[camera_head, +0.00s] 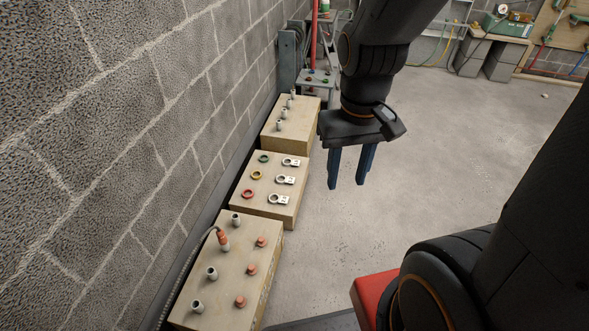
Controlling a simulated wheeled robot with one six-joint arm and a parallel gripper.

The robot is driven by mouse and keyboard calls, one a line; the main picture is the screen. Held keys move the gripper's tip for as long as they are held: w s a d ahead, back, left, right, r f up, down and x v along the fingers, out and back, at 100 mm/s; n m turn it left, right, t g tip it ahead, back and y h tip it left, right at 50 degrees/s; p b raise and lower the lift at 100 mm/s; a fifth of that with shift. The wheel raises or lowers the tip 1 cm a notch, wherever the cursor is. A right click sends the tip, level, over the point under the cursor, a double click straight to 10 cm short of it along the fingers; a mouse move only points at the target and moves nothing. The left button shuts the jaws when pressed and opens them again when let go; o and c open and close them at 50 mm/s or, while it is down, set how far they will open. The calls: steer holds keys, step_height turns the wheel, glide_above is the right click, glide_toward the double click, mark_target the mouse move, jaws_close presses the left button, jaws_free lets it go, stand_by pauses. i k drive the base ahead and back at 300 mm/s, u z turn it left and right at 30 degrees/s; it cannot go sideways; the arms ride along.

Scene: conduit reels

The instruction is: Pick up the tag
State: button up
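Three silver tags, each with a round hole, lie in a row along the right side of the middle tan block (268,215): a far tag (294,163), a middle tag (288,181) and a near tag (281,200). I cannot tell which one the task means. My gripper (347,184) points down to the right of this block, with its two blue fingers apart and nothing visible between them. It appears clear of the tags and raised above the floor.
A green ring (264,158), a yellow ring (257,175) and a red ring (247,194) lie left of the tags. A near block (235,260) and a far block (290,130) carry upright fittings. A block wall (130,120) borders the left; open floor (440,160) lies right.

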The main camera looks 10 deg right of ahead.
mark_target(282, 200)
steer(key=z, duration=0.05)
steer(key=k, duration=0.6)
steer(key=z, duration=0.75)
steer(key=i, duration=0.95)
steer(key=z, duration=0.35)
steer(key=i, duration=0.85)
steer(key=u, duration=0.8)
steer(key=i, duration=0.6)
steer(key=z, duration=1.15)
steer(key=i, duration=0.7)
